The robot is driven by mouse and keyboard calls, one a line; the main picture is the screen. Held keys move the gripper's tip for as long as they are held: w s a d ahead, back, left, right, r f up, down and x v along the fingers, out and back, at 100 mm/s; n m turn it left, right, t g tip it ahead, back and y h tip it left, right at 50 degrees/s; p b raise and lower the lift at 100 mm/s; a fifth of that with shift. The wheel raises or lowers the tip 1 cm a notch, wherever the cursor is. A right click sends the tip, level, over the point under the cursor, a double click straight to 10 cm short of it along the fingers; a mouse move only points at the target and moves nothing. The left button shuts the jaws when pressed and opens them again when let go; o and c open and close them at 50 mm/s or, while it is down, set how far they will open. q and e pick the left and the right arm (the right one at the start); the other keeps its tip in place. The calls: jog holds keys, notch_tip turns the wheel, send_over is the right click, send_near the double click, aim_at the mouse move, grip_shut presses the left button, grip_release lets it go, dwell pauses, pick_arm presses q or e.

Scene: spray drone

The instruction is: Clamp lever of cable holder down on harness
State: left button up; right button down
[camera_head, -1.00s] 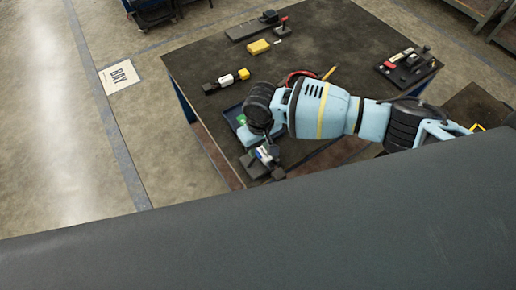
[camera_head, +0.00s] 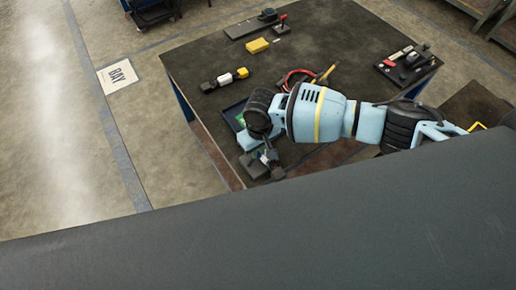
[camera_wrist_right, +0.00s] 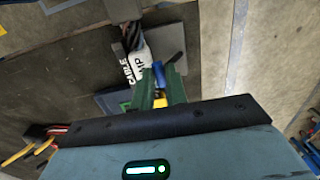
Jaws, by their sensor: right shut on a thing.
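The cable holder (camera_head: 252,167) is a dark block at the near left corner of the table. My right gripper (camera_head: 270,157) reaches down at the holder. In the right wrist view its green fingers (camera_wrist_right: 158,88) are shut on the blue lever (camera_wrist_right: 158,72). The fingers hide part of the lever, and its exact angle is unclear. My left gripper is out of view.
The dark table (camera_head: 215,55) bears a yellow block (camera_head: 257,46), a black, white and yellow connector row (camera_head: 225,80), red-handled pliers (camera_head: 296,73) and a black tool tray (camera_head: 408,65). A blue-edged tray (camera_head: 232,112) lies close to my right wrist.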

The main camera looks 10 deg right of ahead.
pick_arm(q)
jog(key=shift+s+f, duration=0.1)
pick_arm(e)
jog(key=shift+w+d+f+y, duration=0.1)
jog(key=shift+d+f+y, duration=0.2)
jog(key=shift+d+y, duration=0.25)
jog(key=shift+a, duration=0.1)
jog(key=c, duration=1.4)
grip_release()
jog(key=shift+c, duration=0.2)
